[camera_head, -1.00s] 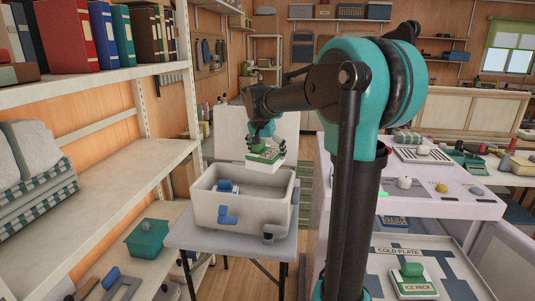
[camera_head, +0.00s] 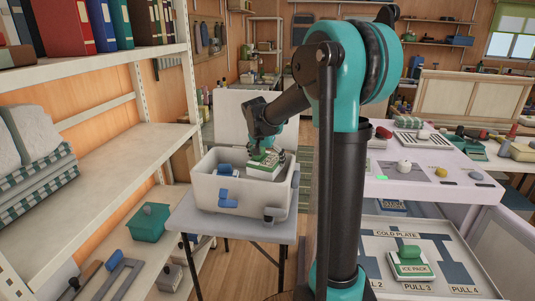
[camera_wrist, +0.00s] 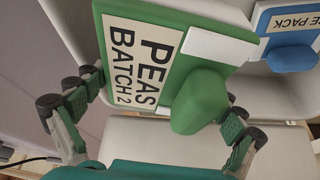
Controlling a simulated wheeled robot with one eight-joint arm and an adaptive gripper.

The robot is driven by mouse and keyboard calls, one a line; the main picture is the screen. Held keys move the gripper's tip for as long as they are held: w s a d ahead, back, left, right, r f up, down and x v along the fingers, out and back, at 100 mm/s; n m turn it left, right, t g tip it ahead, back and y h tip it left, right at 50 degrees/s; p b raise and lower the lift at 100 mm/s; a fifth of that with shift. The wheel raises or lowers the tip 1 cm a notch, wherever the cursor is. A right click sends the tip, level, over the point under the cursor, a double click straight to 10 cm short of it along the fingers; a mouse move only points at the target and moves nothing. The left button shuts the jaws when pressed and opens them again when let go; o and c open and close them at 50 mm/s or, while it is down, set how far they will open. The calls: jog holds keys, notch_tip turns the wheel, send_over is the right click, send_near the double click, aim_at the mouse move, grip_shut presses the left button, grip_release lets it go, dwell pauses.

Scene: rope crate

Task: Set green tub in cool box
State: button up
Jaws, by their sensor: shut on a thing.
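The green tub (camera_head: 264,168) has a green lid with a raised knob and pale sides; its label reads "PEAS BATCH 2" in the wrist view (camera_wrist: 140,62). My gripper (camera_head: 263,152) is shut on the green tub, with its fingers on either side of it. It holds the tub low in the open mouth of the cool box (camera_head: 240,209), toward the back right. The tub's lower part is partly hidden by the box, so I cannot tell whether it touches the bottom. A blue ice pack (camera_wrist: 292,50) is in the box beside the tub.
The cool box stands on a small grey table (camera_head: 190,222), its pale lid (camera_head: 240,118) upright behind. A white shelf is at the left, with a teal bin (camera_head: 150,222) low down.

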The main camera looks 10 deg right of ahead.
jog(key=shift+f, duration=3.05)
jog(key=shift+f, duration=0.45)
jog(key=o, duration=1)
jog(key=shift+o, duration=0.2)
jog(key=v, duration=1.2)
